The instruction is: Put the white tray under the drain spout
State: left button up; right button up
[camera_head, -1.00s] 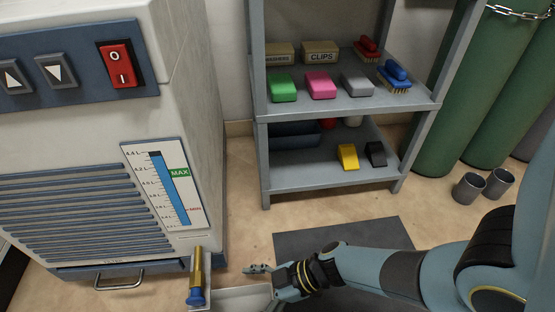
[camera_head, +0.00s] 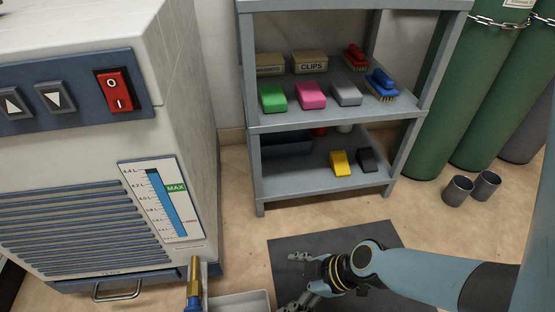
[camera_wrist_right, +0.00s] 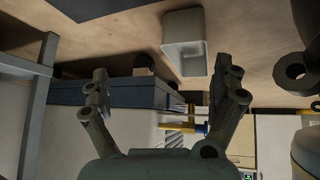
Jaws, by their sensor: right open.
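The white tray (camera_head: 239,301) lies on the floor at the bottom edge of the head view, cut off by the frame. It also shows in the right wrist view (camera_wrist_right: 184,57). The brass drain spout (camera_head: 194,270) with a blue end sticks out from the machine's lower right corner, just left of the tray in the picture. It shows yellow in the wrist view (camera_wrist_right: 184,127). I cannot tell whether the tray reaches beneath it. My right gripper (camera_head: 290,282) is open and empty, right of the tray and apart from it. My left gripper is out of view.
The white machine (camera_head: 185,90) with a level gauge fills the left. A grey shelf (camera_head: 330,200) with boxes, sponges and brushes stands behind. A dark mat (camera_head: 400,240) lies below my right arm. Two grey cups (camera_head: 457,190) and green cylinders (camera_head: 445,110) are at right.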

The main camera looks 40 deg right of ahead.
jog(key=w+d+r+m+t+h, duration=0.2)
jog(key=r+t, duration=0.1)
jog(key=r, duration=0.7)
jog(key=w+d+r+m+t+h, duration=0.2)
jog(key=w+r+m+t, duration=0.15)
jog(key=r, duration=0.55)
jog(key=a+r+t+y, duration=0.1)
jog(key=r+t, duration=0.1)
jog(key=r, duration=0.7)
jog(key=a+r+t, duration=0.2)
jog(key=r+t, duration=0.1)
jog(key=r, duration=0.6)
jog(key=shift+s+a+r+y, duration=0.2)
jog(key=shift+s+a+y, duration=0.1)
jog(key=shift+s+y, duration=0.1)
jog(key=shift+t, duration=0.25)
